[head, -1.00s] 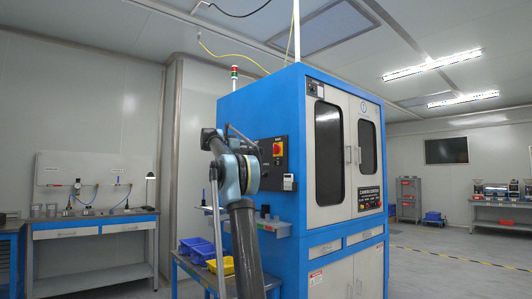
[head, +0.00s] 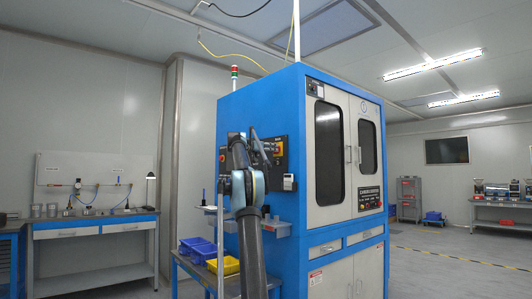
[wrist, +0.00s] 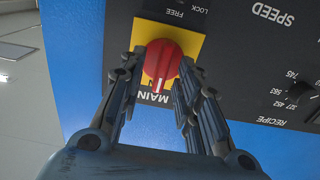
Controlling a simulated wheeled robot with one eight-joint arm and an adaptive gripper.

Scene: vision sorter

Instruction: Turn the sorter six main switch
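The blue and white sorter cabinet (head: 265,100) stands in the middle of the head view, with a black control panel on its left side. In the wrist view the main switch (wrist: 162,62) is a round red knob with a raised grip, on a yellow plate marked MAIN. The panel lettering appears upside down there. My gripper (wrist: 161,57) is open, with one finger on each side of the red knob. The fingertips are close to the knob; contact cannot be told.
Other panel controls (wrist: 310,95), marked SPEED and RECIPE, lie right of the switch in the wrist view. Below the panel, blue bins (head: 196,248) and a yellow bin (head: 224,266) stand on a side table. A workbench (head: 95,222) is at the left. Open floor lies right of the cabinet.

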